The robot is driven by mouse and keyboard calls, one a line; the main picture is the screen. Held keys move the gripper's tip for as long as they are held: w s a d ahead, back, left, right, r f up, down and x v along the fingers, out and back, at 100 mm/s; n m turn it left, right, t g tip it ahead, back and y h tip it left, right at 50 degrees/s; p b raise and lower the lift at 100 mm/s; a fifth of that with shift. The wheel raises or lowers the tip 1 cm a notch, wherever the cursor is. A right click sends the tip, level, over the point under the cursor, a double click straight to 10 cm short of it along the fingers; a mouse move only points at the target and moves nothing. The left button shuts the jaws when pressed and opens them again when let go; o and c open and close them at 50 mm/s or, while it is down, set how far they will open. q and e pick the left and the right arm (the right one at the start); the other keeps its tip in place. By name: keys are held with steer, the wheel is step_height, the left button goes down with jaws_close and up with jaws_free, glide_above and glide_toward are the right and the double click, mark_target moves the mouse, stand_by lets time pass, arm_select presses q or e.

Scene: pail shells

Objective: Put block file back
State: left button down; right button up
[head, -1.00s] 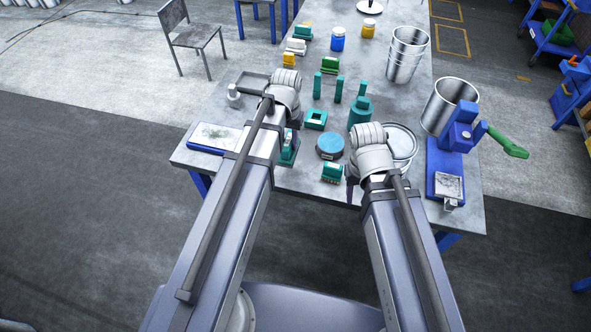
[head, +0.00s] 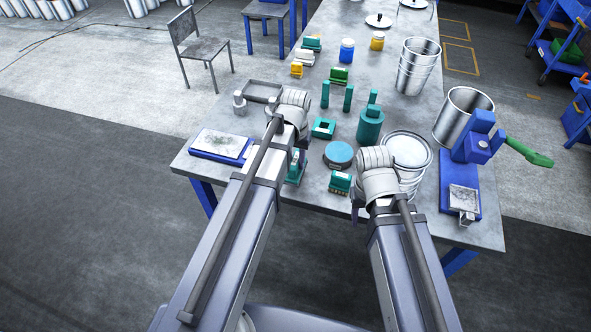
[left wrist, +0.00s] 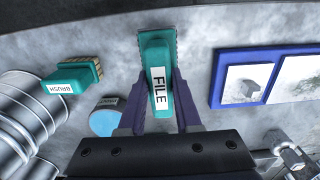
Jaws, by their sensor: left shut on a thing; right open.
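The block file, a teal block with a white FILE label (left wrist: 159,90), is between the fingers of my left gripper (left wrist: 158,82) in the left wrist view. My left gripper is shut on it. In the head view the file (head: 296,172) shows partly behind my left wrist, near the table's front edge. I cannot tell whether it touches the table. My right gripper (head: 357,208) is open beside the white-lidded pail (head: 408,150); its fingers are mostly hidden by its wrist.
A teal brush (head: 340,182) and a round blue object (head: 338,155) stand right of the file. A blue-edged plate (head: 221,144) is at left, a blue press (head: 466,170) at right. Bare table (head: 240,185) shows at front left.

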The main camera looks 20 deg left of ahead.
mark_target(295, 159)
arm_select(q)
steer(key=shift+f+b, duration=1.3)
steer(key=shift+f, duration=0.35)
steer(key=shift+f, duration=0.15)
steer(key=c, duration=0.6)
jaws_free()
steer(key=shift+r, duration=0.2)
step_height(295, 159, up, 12)
steer(key=p, duration=1.2)
steer(key=s+d+m+y, duration=0.1)
steer(key=s+d+m, duration=0.2)
steer(key=s+d, duration=0.7)
steer(key=s, duration=0.4)
steer(key=shift+d, duration=0.25)
steer(key=shift+s, duration=0.1)
